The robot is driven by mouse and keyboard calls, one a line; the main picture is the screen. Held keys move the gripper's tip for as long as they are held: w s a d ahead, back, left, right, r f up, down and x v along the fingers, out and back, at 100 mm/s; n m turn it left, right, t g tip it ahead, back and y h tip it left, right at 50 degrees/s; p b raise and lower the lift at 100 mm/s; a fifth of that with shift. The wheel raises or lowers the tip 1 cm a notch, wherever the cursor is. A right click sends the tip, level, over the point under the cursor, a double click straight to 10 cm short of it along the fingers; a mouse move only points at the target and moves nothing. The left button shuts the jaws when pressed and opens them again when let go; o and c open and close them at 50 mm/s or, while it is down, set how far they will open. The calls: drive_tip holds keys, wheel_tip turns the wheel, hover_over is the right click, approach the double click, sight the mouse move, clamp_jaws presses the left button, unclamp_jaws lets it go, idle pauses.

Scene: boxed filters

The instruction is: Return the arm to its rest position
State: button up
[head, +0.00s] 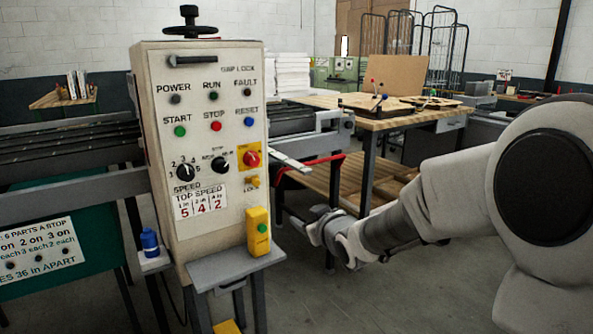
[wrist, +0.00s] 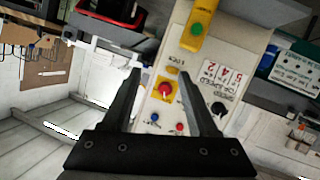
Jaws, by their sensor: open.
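My arm (head: 410,215) reaches in from the right in the head view, and its end is in front of and to the right of the control panel (head: 216,105). My gripper (wrist: 160,75) is open in the wrist view, with its two dark fingers apart and nothing held between them. The panel shows beyond the fingers, tilted in that view. Its red knob on a yellow plate (wrist: 166,90) appears between the fingers, at a distance. In the head view the fingers are too small and turned to make out clearly.
A grey shelf (head: 235,267) juts out below the panel, with a yellow box with a green button (head: 258,232) above it. A blue bottle (head: 149,242) stands at the panel's left. A wooden workbench (head: 390,118) is behind. Open floor (head: 400,295) lies below my arm.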

drive_tip(key=s+d+r+m+g+h, duration=0.1)
drive_tip(key=s+d+m+g+h, duration=0.15)
drive_tip(key=s+d, duration=0.5)
drive_tip(key=s+d+r+m+g+h, duration=0.2)
drive_tip(key=s+d+h, duration=0.15)
drive_tip(key=s, duration=0.65)
drive_tip(key=s+f+m+g+y, duration=0.1)
drive_tip(key=s+f+m+g, duration=0.2)
drive_tip(key=s, duration=1.4)
wheel_tip(320, 180, up, 22)
drive_tip(key=p, duration=2.1)
drive_tip(key=shift+d, duration=0.15)
drive_tip(key=shift+n+g, duration=0.25)
